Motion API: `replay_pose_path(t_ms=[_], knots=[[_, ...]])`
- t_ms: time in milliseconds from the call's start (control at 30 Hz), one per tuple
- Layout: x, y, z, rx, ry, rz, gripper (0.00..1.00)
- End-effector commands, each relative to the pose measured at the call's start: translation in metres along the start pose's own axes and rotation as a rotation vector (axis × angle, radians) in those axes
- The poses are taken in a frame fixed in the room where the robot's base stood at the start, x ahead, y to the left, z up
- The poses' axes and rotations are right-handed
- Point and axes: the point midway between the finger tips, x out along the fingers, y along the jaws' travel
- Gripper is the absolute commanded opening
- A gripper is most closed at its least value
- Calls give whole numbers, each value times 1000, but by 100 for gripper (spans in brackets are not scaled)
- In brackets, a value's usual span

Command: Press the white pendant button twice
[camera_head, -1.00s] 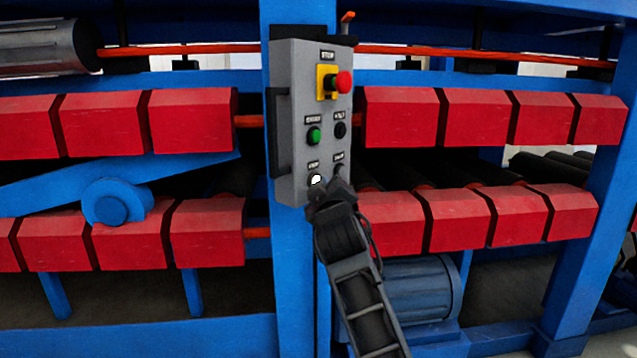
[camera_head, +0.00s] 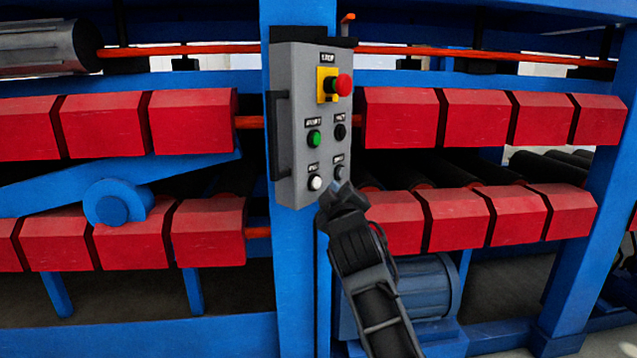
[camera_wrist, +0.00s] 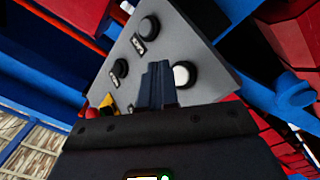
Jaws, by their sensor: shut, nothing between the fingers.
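The white button (camera_head: 315,183) is at the lower left of the grey pendant box (camera_head: 284,60) in the head view. In the wrist view the white button (camera_wrist: 184,74) shows just right of my fingertips. My gripper (camera_head: 338,190) is shut and empty. In the head view it is to the right of the white button and slightly below it, near the box's lower right edge. It looks apart from the white button; whether it touches the panel I cannot tell.
Above are a green button (camera_head: 314,138), another black button (camera_head: 340,131) and a red stop button (camera_head: 343,85) on a yellow plate. A blue post (camera_head: 296,250) stands behind the box. Red blocks (camera_head: 455,218) flank it.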

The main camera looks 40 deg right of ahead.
Motion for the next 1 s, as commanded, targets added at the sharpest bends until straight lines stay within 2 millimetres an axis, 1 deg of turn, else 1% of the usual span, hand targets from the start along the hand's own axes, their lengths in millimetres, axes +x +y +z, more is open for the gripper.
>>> replay_pose_path(t_ms=[33, 433, 1000], knots=[[-4, 5, 1, -1, -1, 1, 0], [-27, 21, 18, 0, 0, 1, 0], [-28, 22, 20, 1, 0, 1, 0]])
